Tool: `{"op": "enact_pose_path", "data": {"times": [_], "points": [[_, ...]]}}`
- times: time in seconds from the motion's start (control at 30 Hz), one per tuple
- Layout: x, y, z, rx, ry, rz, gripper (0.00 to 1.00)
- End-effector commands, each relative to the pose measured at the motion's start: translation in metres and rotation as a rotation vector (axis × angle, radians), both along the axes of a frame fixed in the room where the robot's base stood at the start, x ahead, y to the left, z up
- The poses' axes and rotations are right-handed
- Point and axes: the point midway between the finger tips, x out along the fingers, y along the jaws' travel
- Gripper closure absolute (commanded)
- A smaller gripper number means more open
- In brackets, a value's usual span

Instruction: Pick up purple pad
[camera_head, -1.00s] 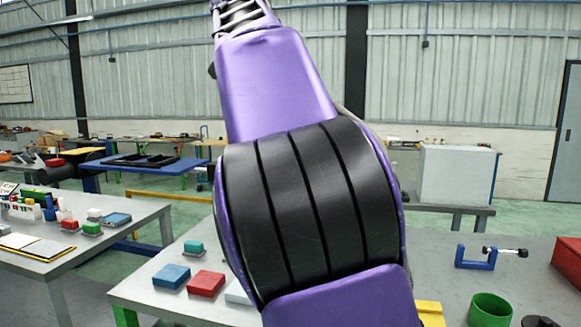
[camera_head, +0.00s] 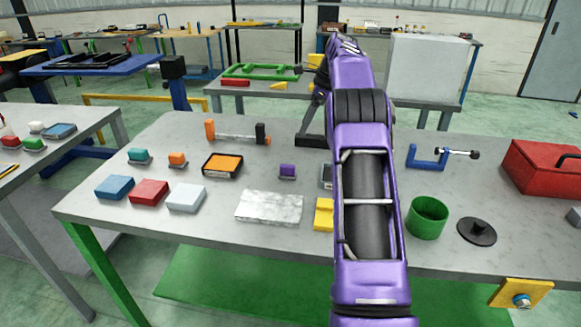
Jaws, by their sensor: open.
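The purple pad (camera_head: 288,171) is a small purple block on a thin dark base. It lies on the grey worktable (camera_head: 130,207), right of the orange-topped tray and left of my arm. My purple and black arm rises from the bottom of the picture across the right-middle of the table. Nothing visibly touches the pad.
An orange-topped tray (camera_head: 222,164), a pale stone slab (camera_head: 269,206) and an orange-and-black clamp (camera_head: 238,133) surround the pad. A green cup (camera_head: 427,217), blue clamp (camera_head: 428,158) and red toolbox (camera_head: 545,170) stand right of my arm.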

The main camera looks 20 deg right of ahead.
Motion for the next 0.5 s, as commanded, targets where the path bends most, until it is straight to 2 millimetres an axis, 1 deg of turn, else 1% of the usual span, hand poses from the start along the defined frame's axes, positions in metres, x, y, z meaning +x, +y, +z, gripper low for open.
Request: {"op": "enact_pose_path", "data": {"times": [0.07, 0.17, 0.5], "points": [[-0.002, -0.003, -0.005, 0.026, 0.004, -0.009, 0.38], [0.000, 0.000, -0.016, 0.033, 0.005, -0.010, 0.38], [0.015, 0.023, -0.085, 0.028, 0.006, -0.010, 0.38]]}}
